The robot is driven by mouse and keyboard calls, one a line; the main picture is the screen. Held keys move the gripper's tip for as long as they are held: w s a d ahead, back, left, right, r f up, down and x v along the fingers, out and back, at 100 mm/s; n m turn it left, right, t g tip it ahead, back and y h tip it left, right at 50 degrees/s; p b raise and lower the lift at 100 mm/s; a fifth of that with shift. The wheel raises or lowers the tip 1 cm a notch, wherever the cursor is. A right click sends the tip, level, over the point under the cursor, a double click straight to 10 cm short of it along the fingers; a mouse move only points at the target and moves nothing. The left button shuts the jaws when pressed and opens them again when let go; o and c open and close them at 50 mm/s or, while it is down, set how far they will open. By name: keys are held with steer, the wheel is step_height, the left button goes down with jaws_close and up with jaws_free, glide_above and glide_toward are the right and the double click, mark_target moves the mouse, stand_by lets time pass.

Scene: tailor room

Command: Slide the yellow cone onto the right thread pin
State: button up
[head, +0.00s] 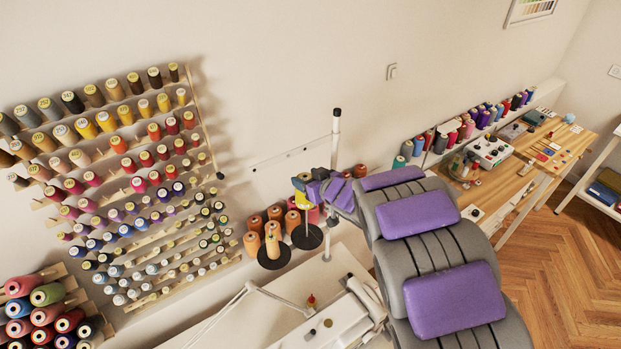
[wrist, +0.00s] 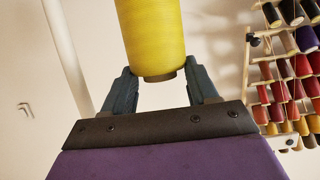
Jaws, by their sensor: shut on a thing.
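The yellow cone (wrist: 151,38) stands out large in the wrist view, with its dark lower end between the two fingers. My gripper (wrist: 158,74) is shut on it. In the head view my gripper (head: 307,188) is at the middle, above the thread stand, and a small yellow part of the cone (head: 298,184) shows beside it. The right thread pin (head: 306,220) rises from a round black disc (head: 307,237) below my gripper. Its top is hard to make out against the cone and gripper. The cone appears above this pin; whether they touch cannot be told.
An orange cone (head: 271,243) stands on the left black disc (head: 272,262). Several orange cones stand behind the discs. A white upright pole (head: 335,140) rises close behind my gripper. A large thread rack (head: 130,190) fills the left wall. A wooden bench (head: 505,180) is at right.

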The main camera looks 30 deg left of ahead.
steer(key=shift+a, duration=0.35)
steer(key=shift+d, duration=0.55)
steer(key=shift+a+f, duration=0.45)
steer(key=shift+f, duration=0.3)
steer(key=shift+d+f+b, duration=0.3)
steer(key=shift+d+b, duration=0.05)
steer(key=shift+f, duration=0.1)
steer(key=shift+a+f, duration=0.25)
steer(key=shift+f, duration=0.2)
steer(key=shift+d+f+b, duration=0.1)
steer(key=shift+f+b, duration=0.25)
steer(key=shift+f, duration=0.05)
step_height(320, 180, down, 12)
steer(key=b, duration=0.5)
steer(key=shift+f, duration=0.25)
stand_by(2.4)
